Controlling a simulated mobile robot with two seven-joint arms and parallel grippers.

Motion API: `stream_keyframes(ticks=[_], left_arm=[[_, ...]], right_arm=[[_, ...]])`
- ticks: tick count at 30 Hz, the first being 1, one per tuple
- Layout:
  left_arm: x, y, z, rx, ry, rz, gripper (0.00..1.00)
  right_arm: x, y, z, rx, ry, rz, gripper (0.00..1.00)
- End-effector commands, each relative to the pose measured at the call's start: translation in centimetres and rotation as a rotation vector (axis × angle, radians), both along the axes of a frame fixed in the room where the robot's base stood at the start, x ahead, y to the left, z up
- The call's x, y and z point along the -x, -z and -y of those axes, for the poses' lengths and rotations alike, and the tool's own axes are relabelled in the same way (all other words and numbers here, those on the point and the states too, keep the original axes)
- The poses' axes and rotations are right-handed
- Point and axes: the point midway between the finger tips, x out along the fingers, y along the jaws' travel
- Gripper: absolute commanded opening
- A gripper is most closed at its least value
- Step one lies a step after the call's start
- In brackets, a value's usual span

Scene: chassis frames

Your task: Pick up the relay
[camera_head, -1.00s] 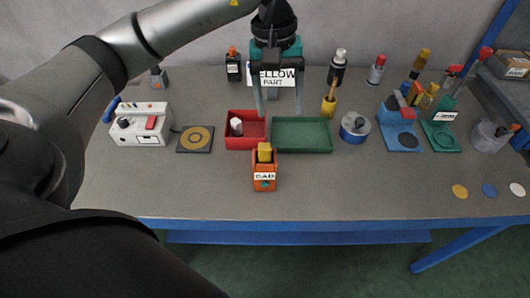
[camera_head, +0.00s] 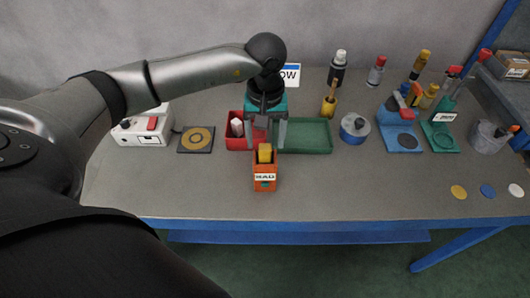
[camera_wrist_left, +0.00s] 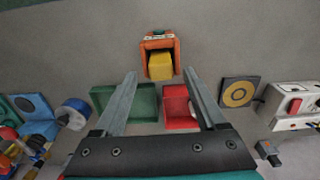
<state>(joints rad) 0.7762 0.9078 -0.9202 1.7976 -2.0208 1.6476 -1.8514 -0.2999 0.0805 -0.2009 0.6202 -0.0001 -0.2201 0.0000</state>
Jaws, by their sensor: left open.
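A yellow block (camera_head: 264,152), which may be the relay, stands in a small orange box (camera_head: 265,183) with a white label reading BAD, near the middle of the table. In the left wrist view the block (camera_wrist_left: 159,66) shows inside the open orange box (camera_wrist_left: 160,42), just beyond the fingertips. My left gripper (camera_head: 266,142) is open and empty, pointing down just behind the box. Its spread fingers (camera_wrist_left: 163,80) show in the left wrist view, with nothing between them. My right gripper is not in view.
A red tray (camera_head: 234,143) with a white item and a green tray (camera_head: 305,149) lie behind the box. A round target pad (camera_head: 196,140) and a white device (camera_head: 143,138) are at left. Tools and stands are at right.

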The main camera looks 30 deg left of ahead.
Motion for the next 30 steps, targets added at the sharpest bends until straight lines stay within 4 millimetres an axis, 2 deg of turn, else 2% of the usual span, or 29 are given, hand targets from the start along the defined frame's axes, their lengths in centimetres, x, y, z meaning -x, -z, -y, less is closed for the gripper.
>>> stream_keyframes(ticks=[6,15,30], left_arm=[[0.4,2.9,0.1,0.001,-0.001,-0.003,0.74],[0.3,3.4,0.0,0.001,0.000,0.001,0.74],[0.3,3.4,0.0,0.001,0.000,0.001,0.19]], right_arm=[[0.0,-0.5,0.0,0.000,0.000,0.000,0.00],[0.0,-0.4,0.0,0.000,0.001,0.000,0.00],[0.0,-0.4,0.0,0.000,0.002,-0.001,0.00]])
